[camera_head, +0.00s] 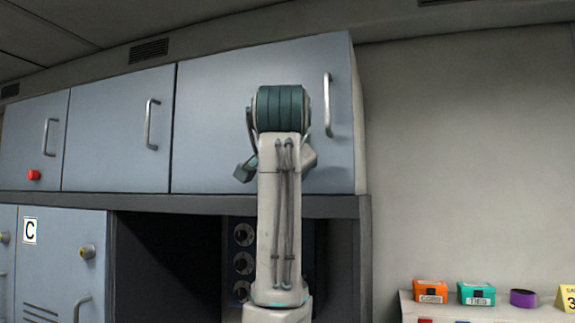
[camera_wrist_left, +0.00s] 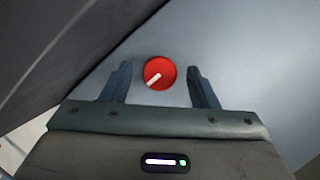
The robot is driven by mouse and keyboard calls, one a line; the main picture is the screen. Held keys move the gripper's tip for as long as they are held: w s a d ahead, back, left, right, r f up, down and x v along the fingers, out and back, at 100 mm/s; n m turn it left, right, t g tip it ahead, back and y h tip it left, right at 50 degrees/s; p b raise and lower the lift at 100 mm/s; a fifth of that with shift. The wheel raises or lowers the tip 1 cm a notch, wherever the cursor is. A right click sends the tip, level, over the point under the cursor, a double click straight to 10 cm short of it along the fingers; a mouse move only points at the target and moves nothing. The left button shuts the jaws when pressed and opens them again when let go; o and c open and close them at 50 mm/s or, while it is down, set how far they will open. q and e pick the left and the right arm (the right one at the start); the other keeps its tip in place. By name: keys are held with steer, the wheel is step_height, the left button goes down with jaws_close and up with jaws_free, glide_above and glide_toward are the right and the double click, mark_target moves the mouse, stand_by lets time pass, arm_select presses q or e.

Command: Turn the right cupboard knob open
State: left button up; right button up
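In the left wrist view a round red knob (camera_wrist_left: 160,73) with a slanted white mark sits on a pale blue-grey door face (camera_wrist_left: 235,45). My left gripper (camera_wrist_left: 159,69) is open, with one finger on each side of the knob. A gap shows on both sides, and I cannot tell how deep the fingers reach around it. In the head view the right upper cupboard door (camera_head: 215,120) is shut, with a vertical metal handle (camera_head: 328,108) near its right edge. An arm of mine stands in front of this door, and no knob shows there. My right gripper is not in view.
Two more shut upper doors (camera_head: 115,130) lie to the left; the far one has a red knob (camera_head: 34,175). Below are an open dark bay (camera_head: 165,260) and a panel of dials (camera_head: 243,235). A shelf with small boxes (camera_head: 430,291) stands at right.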

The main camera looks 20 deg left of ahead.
arm_select(q)
steer(key=shift+s, duration=0.1)
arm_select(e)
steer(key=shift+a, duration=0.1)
arm_select(q)
steer(key=shift+s, duration=0.25)
arm_select(e)
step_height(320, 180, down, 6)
steer(key=b, duration=0.6)
arm_select(q)
steer(key=b+v, duration=0.9)
steer(key=v, duration=0.1)
steer(key=shift+b, duration=0.35)
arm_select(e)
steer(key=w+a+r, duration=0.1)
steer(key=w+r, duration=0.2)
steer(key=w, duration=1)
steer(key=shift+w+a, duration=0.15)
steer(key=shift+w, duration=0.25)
arm_select(q)
steer(key=shift+d, duration=0.15)
